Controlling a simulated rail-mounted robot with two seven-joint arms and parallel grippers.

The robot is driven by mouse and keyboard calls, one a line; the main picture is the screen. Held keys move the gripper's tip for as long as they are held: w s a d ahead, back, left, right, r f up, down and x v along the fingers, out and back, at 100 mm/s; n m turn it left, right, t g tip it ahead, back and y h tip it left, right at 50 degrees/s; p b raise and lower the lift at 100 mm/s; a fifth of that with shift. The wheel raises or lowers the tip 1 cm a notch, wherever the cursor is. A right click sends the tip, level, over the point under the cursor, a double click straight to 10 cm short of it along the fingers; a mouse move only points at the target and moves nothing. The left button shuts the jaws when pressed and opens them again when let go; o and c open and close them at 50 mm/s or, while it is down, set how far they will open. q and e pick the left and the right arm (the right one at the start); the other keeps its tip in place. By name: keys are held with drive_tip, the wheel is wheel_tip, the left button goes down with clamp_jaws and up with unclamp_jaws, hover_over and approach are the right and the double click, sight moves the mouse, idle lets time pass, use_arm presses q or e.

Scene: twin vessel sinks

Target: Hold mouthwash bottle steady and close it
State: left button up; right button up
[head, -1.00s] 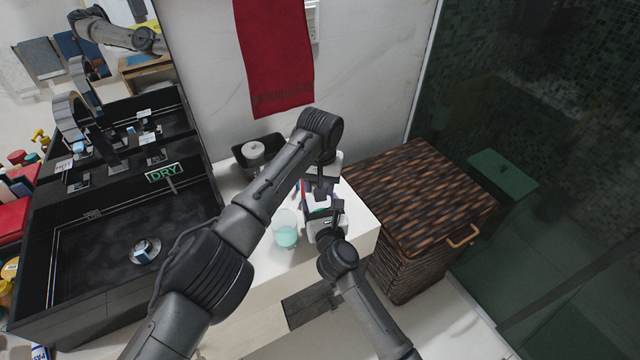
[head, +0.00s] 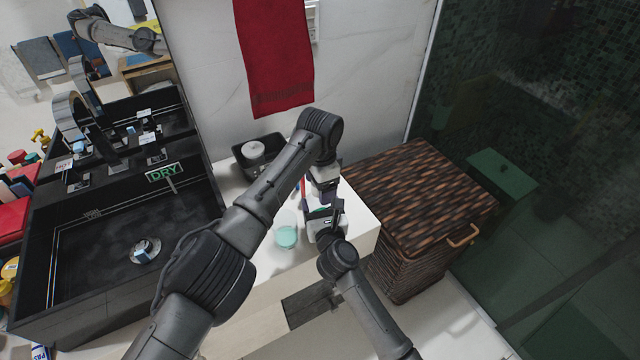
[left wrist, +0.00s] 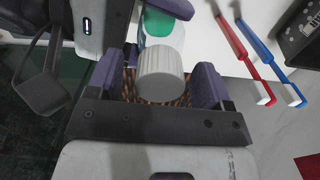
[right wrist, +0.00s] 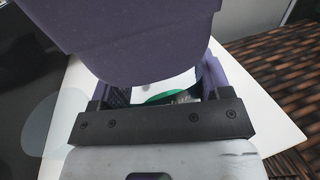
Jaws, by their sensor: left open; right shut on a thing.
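The mouthwash bottle with green liquid (left wrist: 158,22) is between the purple fingers of my right gripper (head: 324,214), which is shut on it over the white counter. A ribbed white cap (left wrist: 161,74) shows at the bottle's top in the left wrist view; I cannot tell how tightly it sits. My left gripper (head: 326,194) is open, with a finger on either side of the cap. In the right wrist view, green of the bottle (right wrist: 163,98) shows between my right fingers, and my left gripper hides much of the rest. In the head view the bottle is mostly hidden by my grippers.
A clear cup with green liquid (head: 286,235) stands left of the grippers. A red toothbrush (left wrist: 245,50) and a blue toothbrush (left wrist: 270,50) lie nearby. A black tray (head: 244,160) is behind, a wicker hamper (head: 410,190) right, and a black sink (head: 120,245) left.

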use_arm(q)
wheel_tip(320, 180, up, 12)
idle(0.8)
use_arm(e)
drive_tip(key=o, duration=1.8)
drive_tip(key=shift+s+d+p, duration=0.1)
drive_tip(key=shift+s+p, duration=0.25)
drive_tip(key=shift+s, duration=0.1)
use_arm(q)
drive_tip(key=shift+r+p, duration=2.1)
drive_tip(key=shift+r, duration=0.35)
use_arm(e)
drive_tip(key=shift+v, duration=6.5)
drive_tip(key=shift+f, duration=0.1)
